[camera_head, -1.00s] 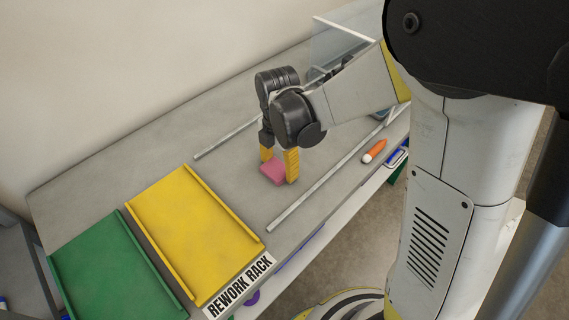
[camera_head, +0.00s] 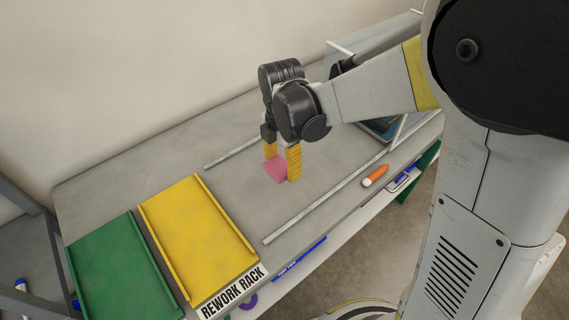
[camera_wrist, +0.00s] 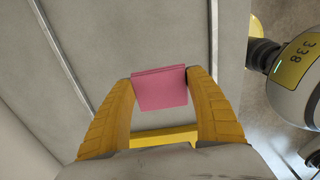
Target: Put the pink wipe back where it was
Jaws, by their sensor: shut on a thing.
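The pink wipe (camera_head: 275,169) is a small folded pink square. My gripper (camera_head: 281,163) has yellow fingers, pointing down over the grey cart top, and is shut on the wipe. In the wrist view the wipe (camera_wrist: 160,88) sits between the two fingertips (camera_wrist: 162,82), with a finger at each side. The wipe is at or close above the cart top, between two pale rails; I cannot tell whether it touches the surface.
A yellow tray (camera_head: 198,235) and a green tray (camera_head: 120,270) lie to the left, by the REWORK RACK label (camera_head: 232,292). Pale rails (camera_head: 325,198) run along the cart top (camera_head: 120,180). An orange marker (camera_head: 375,175) lies near the front edge. A blue-grey container (camera_head: 380,127) stands behind my arm.

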